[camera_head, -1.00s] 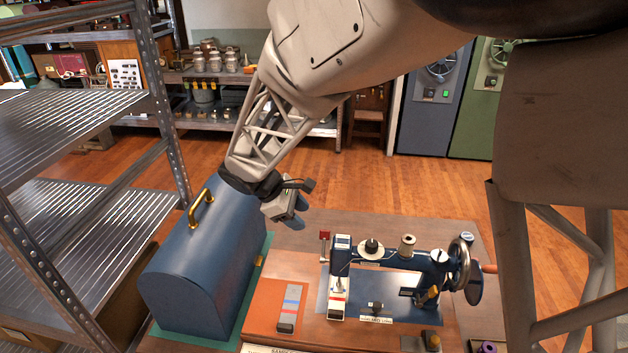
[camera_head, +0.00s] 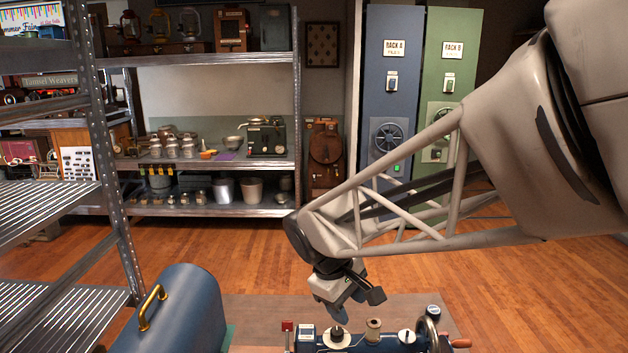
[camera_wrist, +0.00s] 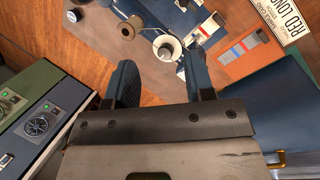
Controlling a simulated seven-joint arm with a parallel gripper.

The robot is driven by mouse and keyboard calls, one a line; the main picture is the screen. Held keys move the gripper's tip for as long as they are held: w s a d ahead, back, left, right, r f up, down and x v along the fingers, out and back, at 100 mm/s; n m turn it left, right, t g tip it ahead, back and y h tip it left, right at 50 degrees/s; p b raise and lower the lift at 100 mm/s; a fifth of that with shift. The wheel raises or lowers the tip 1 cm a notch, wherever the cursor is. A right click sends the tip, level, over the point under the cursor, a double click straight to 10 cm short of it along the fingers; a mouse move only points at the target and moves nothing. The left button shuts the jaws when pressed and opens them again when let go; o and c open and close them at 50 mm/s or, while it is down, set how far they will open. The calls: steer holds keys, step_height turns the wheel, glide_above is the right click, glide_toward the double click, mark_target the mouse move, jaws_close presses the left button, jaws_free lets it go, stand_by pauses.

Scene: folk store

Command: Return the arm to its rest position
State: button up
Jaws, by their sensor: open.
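My gripper (camera_head: 338,310) hangs above the sewing machine in the head view, with its fingers pointing down. In the wrist view my gripper (camera_wrist: 155,85) shows two dark blue fingers spread apart with nothing held between them. The blue sewing machine (camera_head: 375,343) stands on the table below, cut off by the bottom edge of the head view. The wrist view shows part of the sewing machine (camera_wrist: 190,20) and its spool beyond the fingertips. My arm reaches in from the right.
A blue domed case (camera_head: 180,315) with a brass handle stands at the lower left. A metal shelf unit (camera_head: 115,190) rises at the left. Back shelves (camera_head: 220,210) hold jars and pots. Blue (camera_head: 388,100) and green (camera_head: 450,70) cabinets stand behind my arm. The wooden floor between is clear.

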steer(key=s+d+r+m+t+y, duration=0.1)
steer(key=s+d+m, duration=0.3)
steer(key=s+d, duration=0.2)
steer(key=s+d+r+m+t+y, duration=0.1)
steer(key=s+d+m, duration=0.4)
steer(key=s, duration=0.6)
steer(key=shift+s+d+r+y, duration=0.15)
steer(key=shift+d+r+y, duration=0.4)
steer(key=shift+y, duration=0.25)
